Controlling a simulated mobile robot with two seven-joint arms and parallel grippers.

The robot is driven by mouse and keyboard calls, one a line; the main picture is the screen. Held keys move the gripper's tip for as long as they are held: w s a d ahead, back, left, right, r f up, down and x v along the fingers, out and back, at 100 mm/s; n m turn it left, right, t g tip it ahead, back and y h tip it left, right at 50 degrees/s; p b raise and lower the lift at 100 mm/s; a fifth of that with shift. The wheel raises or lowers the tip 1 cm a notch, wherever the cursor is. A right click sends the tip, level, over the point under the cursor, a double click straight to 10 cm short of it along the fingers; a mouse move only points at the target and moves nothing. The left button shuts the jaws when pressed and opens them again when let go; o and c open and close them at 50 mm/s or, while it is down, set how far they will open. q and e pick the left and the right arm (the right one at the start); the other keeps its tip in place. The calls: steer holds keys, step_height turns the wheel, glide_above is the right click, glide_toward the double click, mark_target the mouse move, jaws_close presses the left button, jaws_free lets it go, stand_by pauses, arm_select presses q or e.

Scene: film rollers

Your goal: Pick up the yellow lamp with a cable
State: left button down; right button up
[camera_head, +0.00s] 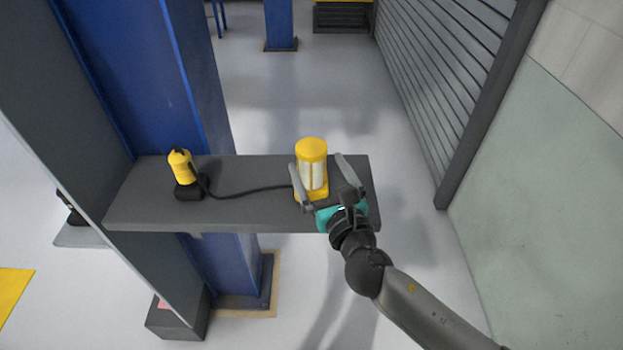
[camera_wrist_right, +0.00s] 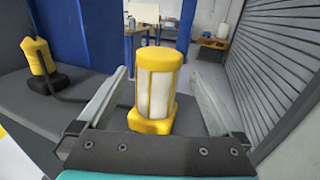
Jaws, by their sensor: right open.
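The yellow lamp (camera_head: 312,165) stands upright near the right end of a dark grey shelf (camera_head: 245,215). It has a yellow cap and base and a pale body. A black cable (camera_head: 248,191) runs from its base leftward along the shelf to a yellow plug-like piece with a black base (camera_head: 181,168). My right gripper (camera_head: 322,166) is open, its two fingers on either side of the lamp. In the right wrist view the lamp (camera_wrist_right: 155,92) stands between the spread fingers, with gaps on both sides. My left gripper is not in view.
A blue column (camera_head: 170,80) rises behind the shelf's left part. A grey roller shutter (camera_head: 450,75) and a pale green wall (camera_head: 560,200) stand to the right. Open floor (camera_head: 300,100) lies beyond the shelf.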

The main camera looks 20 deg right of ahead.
mark_target(307, 148)
steer(key=shift+w+a+f, duration=0.1)
steer(key=shift+w, duration=1.6)
steer(key=shift+w+a, duration=0.1)
steer(key=shift+w, duration=1.6)
jaws_close()
